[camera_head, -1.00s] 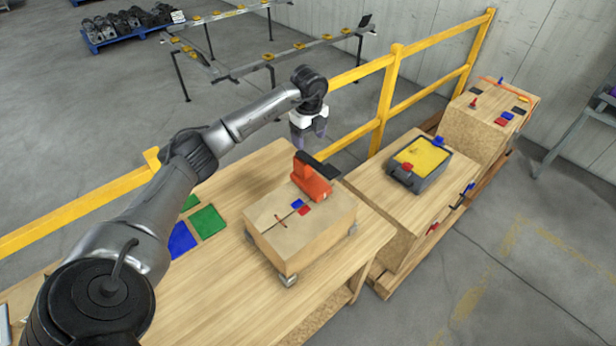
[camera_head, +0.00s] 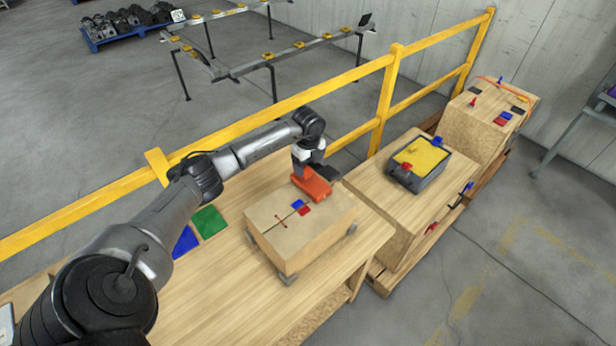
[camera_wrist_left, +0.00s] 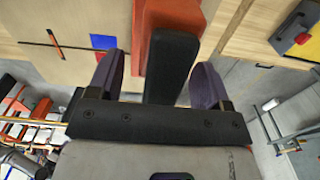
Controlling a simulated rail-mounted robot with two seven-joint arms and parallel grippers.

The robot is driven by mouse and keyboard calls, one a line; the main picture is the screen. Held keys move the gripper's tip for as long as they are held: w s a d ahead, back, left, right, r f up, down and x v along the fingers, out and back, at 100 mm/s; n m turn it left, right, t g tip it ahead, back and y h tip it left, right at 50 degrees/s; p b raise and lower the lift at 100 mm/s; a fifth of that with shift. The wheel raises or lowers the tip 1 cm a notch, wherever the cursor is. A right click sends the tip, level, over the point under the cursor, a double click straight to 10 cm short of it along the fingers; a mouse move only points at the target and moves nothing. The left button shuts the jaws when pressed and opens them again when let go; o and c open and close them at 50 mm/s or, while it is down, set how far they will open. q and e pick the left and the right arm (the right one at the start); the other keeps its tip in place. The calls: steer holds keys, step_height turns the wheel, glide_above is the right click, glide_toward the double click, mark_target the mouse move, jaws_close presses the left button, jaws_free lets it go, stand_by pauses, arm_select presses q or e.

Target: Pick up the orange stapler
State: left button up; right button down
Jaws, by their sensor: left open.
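The orange stapler (camera_head: 311,182) stands on top of the wooden box (camera_head: 300,235) at its far edge. It has a black part, which in the left wrist view (camera_wrist_left: 172,65) lies between my fingers. My left gripper (camera_head: 310,170) is open at the stapler, with its fingertips partly hidden in the head view. In the left wrist view the two purple fingers (camera_wrist_left: 156,78) are spread on either side of the stapler's black part, with a gap on each side. My right gripper is not in view.
The box bears blue and red squares (camera_head: 301,207) and stands on the wooden table (camera_head: 230,300). Green (camera_head: 208,222) and blue squares lie left of it. A yellow railing (camera_head: 352,76) runs behind.

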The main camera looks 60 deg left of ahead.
arm_select(q)
steer(key=shift+f, duration=0.25)
jaws_close()
stand_by(0.6)
steer(key=shift+r, duration=0.15)
